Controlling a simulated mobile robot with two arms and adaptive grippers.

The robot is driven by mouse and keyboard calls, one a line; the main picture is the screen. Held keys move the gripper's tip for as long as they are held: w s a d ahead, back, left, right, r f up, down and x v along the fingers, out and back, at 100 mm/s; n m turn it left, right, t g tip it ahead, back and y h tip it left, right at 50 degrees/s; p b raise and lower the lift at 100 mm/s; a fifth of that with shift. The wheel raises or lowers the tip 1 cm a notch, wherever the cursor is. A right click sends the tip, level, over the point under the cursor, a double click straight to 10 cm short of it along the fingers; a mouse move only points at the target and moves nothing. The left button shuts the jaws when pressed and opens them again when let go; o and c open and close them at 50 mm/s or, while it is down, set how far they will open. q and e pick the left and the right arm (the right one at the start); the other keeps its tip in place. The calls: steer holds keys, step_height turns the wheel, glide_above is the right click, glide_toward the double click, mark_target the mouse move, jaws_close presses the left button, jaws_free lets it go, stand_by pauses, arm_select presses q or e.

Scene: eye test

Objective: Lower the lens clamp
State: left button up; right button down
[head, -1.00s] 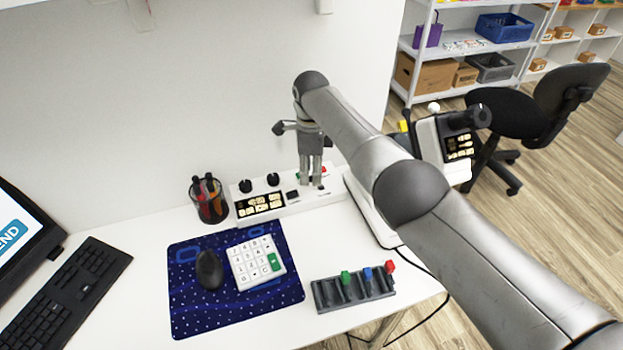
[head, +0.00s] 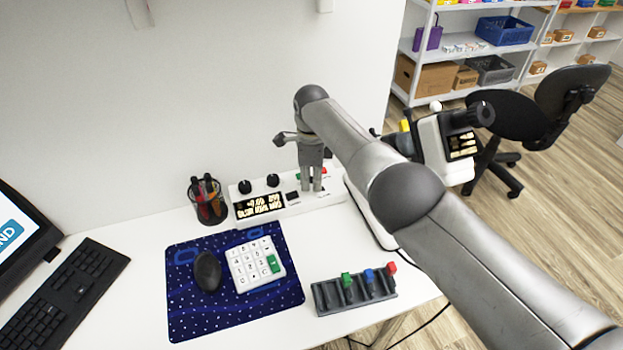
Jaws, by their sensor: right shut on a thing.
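My right gripper (head: 312,186) comes down over a white console (head: 291,208) on the desk by the wall, its fingers close together and upright. It is shut on a small part of the console, which the fingers mostly hide. The console has two black knobs, a lit display and red and green parts near the fingers. A white instrument (head: 437,145) with a black eyepiece-like top and a lit display stands to the right, partly behind my right arm. I cannot tell which part is the lens clamp. My left gripper is not in view.
A pen cup (head: 208,202) stands left of the console. A blue mat (head: 190,320) holds a mouse (head: 207,271) and a white keypad (head: 255,263). A grey rack (head: 355,293) with coloured pieces is at the front right. A keyboard (head: 65,295) lies left. White desk shows between them.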

steer(key=shift+d, duration=0.15)
steer(key=shift+d+r+y, duration=0.1)
steer(key=shift+y, duration=0.3)
steer(key=shift+d+y, duration=0.15)
steer(key=shift+y, duration=0.15)
steer(key=shift+w+d+g+y+b, duration=0.2)
steer(key=shift+d+g+y+b, duration=0.35)
steer(key=shift+y+b, duration=0.35)
steer(key=shift+r+y+b, duration=0.1)
steer(key=shift+y+b, duration=0.3)
steer(key=c, duration=1.4)
jaws_free()
steer(key=shift+r, duration=0.1)
